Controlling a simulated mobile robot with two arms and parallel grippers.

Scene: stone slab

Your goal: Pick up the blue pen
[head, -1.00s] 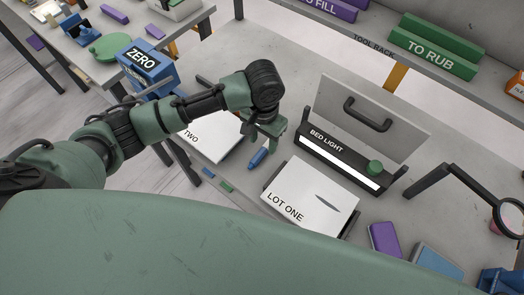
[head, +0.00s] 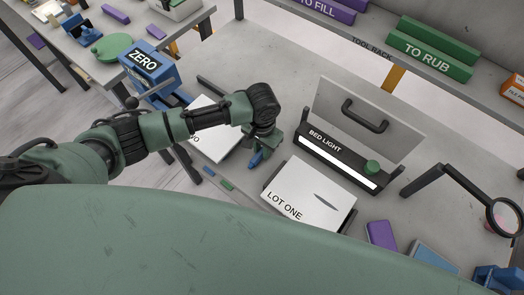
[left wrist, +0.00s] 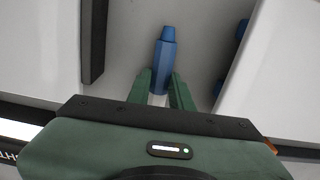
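The blue pen (head: 256,160) lies on the slab between the white panel marked LOT ONE and the panel marked TWO. My left gripper (head: 262,150) is low over it and covers part of it in the head view. In the left wrist view the pen (left wrist: 165,48) points away from me, its near part between the two green fingertips (left wrist: 165,78). The fingers stand close on either side of it. I cannot tell whether they press on it. My right gripper is not in view.
The LOT ONE panel (head: 311,196) lies just right of the pen, with the BED LIGHT bar (head: 340,162) behind it. The other white panel (head: 213,143) is left of the gripper. Small blue and green blocks (head: 226,186) lie near the front edge.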

